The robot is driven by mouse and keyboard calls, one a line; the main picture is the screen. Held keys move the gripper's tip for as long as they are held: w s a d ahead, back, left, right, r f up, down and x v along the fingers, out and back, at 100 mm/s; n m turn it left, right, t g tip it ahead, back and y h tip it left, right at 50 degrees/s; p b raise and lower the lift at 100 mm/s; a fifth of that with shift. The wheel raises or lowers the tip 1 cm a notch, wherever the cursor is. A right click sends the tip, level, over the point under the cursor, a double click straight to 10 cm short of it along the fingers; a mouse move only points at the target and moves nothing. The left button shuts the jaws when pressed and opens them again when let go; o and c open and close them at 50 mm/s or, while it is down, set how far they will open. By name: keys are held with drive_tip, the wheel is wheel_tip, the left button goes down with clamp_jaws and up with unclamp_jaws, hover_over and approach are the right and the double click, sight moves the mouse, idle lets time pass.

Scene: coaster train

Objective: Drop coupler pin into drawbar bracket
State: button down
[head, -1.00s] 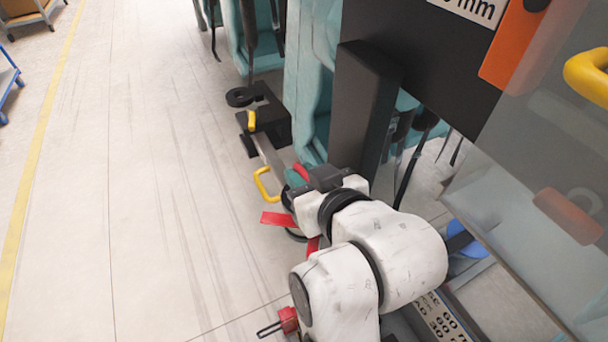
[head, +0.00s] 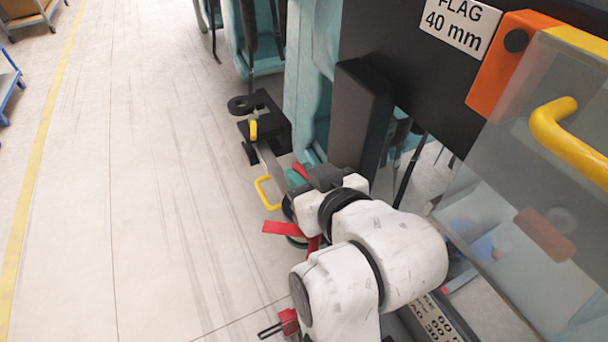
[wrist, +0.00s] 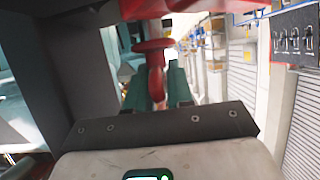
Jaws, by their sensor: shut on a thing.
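In the wrist view a red pin (wrist: 157,80) with a wide flat head stands between the teal fingers of my gripper (wrist: 155,92), which are shut on it. The pin's lower end is hidden. In the head view my gripper (head: 294,178) is mostly hidden behind my wrist, with a bit of red beside it. A grey drawbar (head: 267,160) with yellow handles runs up from near my gripper to a black bracket (head: 268,125) with a black ring. Whether the pin touches any bracket cannot be told.
A dark upright post (head: 360,115) and teal car seats stand close to the right of my gripper. A clear panel with a yellow handle (head: 570,145) hangs at right. A red strap (head: 282,227) lies by my wrist. Open floor (head: 140,190) is at left.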

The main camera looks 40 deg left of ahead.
drive_tip(key=shift+r+p, duration=3.05)
drive_tip(key=shift+r, duration=1.9)
drive_tip(key=shift+w, duration=0.1)
